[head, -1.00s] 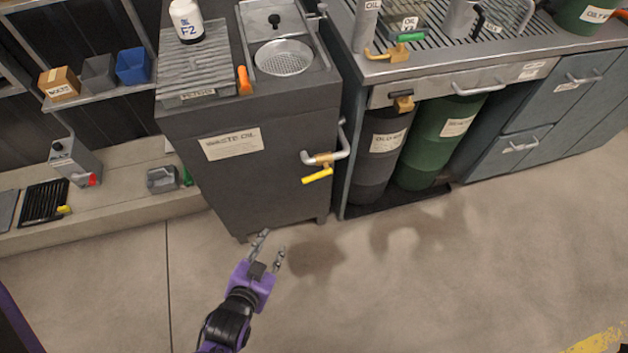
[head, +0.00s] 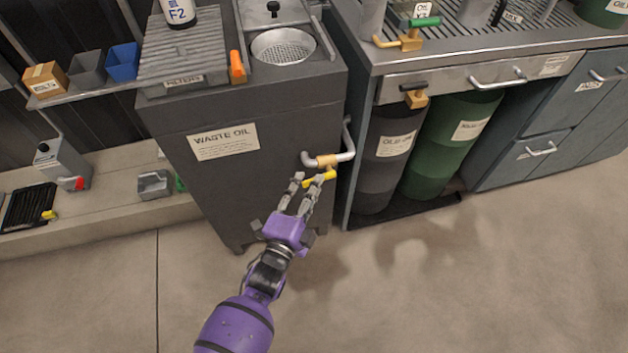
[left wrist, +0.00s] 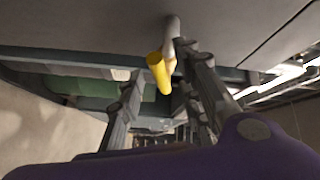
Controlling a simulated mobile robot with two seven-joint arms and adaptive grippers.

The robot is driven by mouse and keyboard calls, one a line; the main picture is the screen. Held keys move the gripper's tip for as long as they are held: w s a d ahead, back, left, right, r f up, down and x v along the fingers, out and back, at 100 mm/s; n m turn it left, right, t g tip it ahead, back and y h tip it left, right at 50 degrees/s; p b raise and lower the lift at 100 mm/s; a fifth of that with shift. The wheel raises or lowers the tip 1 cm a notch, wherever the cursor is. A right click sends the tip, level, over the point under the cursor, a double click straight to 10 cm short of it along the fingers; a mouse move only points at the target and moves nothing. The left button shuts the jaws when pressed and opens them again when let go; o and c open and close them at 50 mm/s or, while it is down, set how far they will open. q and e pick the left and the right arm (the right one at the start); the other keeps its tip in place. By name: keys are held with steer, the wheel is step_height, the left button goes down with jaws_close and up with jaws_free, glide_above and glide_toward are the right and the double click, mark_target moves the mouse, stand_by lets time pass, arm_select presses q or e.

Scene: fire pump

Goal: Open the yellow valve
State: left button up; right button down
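The yellow valve (head: 320,179) is a short yellow handle on a brass and grey pipe (head: 330,160) at the front right of the dark waste oil cabinet (head: 195,195). My left gripper (head: 310,182) is open, with its fingertips at the handle in the head view. In the left wrist view the yellow handle (left wrist: 159,72) shows ahead near the fingertips, between the two fingers and closer to the right one. I cannot tell whether a finger touches it. My right gripper is not in view.
A low shelf (head: 105,225) runs at the left. The floor in front is clear.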

arm_select(q)
steer(key=shift+x, duration=1.4)
jaws_close()
